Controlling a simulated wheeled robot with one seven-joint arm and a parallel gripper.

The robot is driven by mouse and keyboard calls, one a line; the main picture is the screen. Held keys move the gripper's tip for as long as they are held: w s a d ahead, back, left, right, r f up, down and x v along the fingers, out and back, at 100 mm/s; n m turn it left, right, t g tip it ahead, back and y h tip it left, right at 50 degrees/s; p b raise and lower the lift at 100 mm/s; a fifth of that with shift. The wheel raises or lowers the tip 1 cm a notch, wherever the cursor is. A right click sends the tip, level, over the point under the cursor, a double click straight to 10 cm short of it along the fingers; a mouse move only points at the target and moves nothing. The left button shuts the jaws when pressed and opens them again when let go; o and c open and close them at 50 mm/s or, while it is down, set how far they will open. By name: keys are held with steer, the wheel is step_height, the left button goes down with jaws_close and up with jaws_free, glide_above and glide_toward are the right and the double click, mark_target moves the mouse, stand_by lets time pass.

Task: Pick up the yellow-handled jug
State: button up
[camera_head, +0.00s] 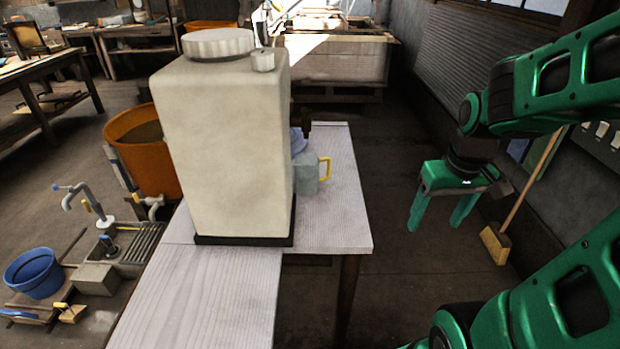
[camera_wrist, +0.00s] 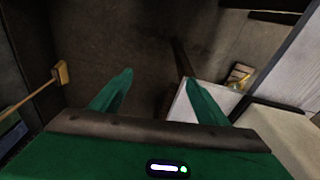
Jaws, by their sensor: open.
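The jug (camera_head: 305,174) is grey-green with a yellow handle (camera_head: 325,168) on its right side. It stands upright on the table (camera_head: 335,215), just right of the large cream container, which may hide part of its left side. My gripper (camera_head: 437,222) is open and empty, out to the right of the table and well apart from the jug, with its fingers pointing down. In the wrist view my gripper's two green fingers (camera_wrist: 160,85) are spread with nothing between them. I do not make out the jug in the wrist view.
The tall cream container (camera_head: 225,150) stands on a dark base on the table, left of the jug. A bluish object (camera_head: 298,140) is partly hidden behind the jug. A broom (camera_head: 497,242) leans at the right wall. The floor between table and gripper is clear.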

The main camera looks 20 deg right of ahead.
mark_target(315, 175)
steer(key=w+a+f+n+t+y, duration=0.2)
steer(key=w+a+f, duration=0.1)
steer(key=w, duration=0.6)
steer(key=w+a+f+n+t+y, duration=0.1)
steer(key=w+a+f+n+t, duration=0.2)
steer(key=w+a, duration=0.3)
steer(key=w+a+f+n+t+y, duration=0.2)
steer(key=w+a+f+n, duration=0.1)
steer(key=w, duration=0.9)
steer(key=shift+w+a+f+y, duration=0.1)
steer(key=shift+a+f+y, duration=0.2)
steer(key=shift+a+f, duration=0.45)
steer(key=w+t, duration=0.2)
steer(key=w, duration=0.1)
steer(key=w+a+t, duration=0.1)
steer(key=shift+w+r+y, duration=0.2)
steer(key=shift+w+y, duration=0.1)
steer(key=shift+w+d+r+m+t, duration=0.15)
steer(key=shift+w+m+t, duration=0.2)
steer(key=shift+w, duration=0.55)
steer(key=x, duration=0.5)
steer(key=shift+r+x, duration=0.15)
steer(key=shift+x, duration=1.2)
steer(key=shift+r+x, duration=0.1)
steer(key=shift+x, duration=1.2)
steer(key=shift+w, duration=0.1)
